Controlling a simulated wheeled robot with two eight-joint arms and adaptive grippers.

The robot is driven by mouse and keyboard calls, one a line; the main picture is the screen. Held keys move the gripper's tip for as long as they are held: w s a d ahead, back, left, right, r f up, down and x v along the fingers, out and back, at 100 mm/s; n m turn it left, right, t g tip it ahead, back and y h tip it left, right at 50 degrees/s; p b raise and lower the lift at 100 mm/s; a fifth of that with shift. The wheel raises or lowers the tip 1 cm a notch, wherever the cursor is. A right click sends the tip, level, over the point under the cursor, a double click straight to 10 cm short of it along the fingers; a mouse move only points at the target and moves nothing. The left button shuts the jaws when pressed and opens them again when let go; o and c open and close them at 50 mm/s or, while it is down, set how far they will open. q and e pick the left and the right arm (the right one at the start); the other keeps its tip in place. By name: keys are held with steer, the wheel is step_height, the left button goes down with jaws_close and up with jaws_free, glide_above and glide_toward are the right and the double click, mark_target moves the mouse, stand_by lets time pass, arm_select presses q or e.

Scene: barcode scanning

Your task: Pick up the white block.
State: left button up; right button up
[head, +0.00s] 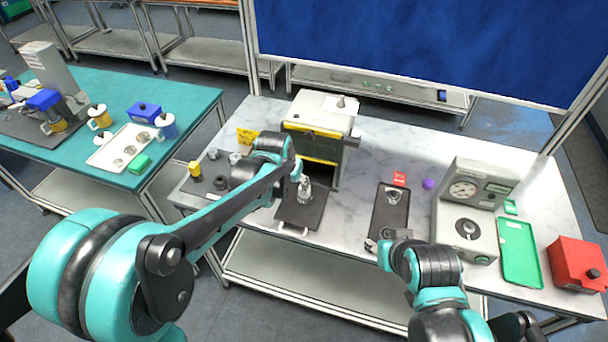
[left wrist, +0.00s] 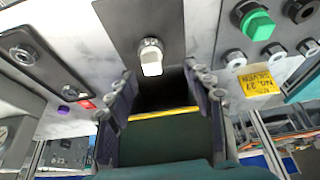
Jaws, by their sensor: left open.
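The white block (left wrist: 152,64) stands on a round metal fitting on a dark plate (left wrist: 113,22) in the left wrist view. In the head view a small pale and metallic piece (head: 304,188) shows on the dark tray (head: 302,213) in front of the machine. My left gripper (left wrist: 160,84) is open, with one finger on each side and the block just beyond and between the fingertips. No contact with the block is visible. In the head view my left arm partly hides this gripper. My right gripper (head: 386,248) is near the table's front edge; its jaws cannot be made out.
A pale machine (head: 318,108) with a yellow stripe stands behind the tray. Small knobs and a yellow sign (head: 247,136) are left of it. A dark tray (head: 380,222), gauge unit (head: 463,230), green tray (head: 519,255) and red box (head: 577,262) are to the right.

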arm_select(q)
steer(key=w+d+f, duration=0.1)
steer(key=f, duration=0.1)
steer(key=w+d+f, duration=0.1)
steer(key=w+f, duration=0.1)
steer(key=f, duration=0.1)
steer(key=w+d+f, duration=0.1)
steer(key=f, duration=0.1)
steer(key=shift+w+d+f+b, duration=0.2)
steer(key=shift+w+f+b, duration=0.05)
steer(key=shift+f+b, duration=0.15)
steer(key=shift+r, duration=0.1)
steer(key=shift+c, duration=1.2)
jaws_close()
arm_select(e)
steer(key=shift+s+d+r, duration=0.1)
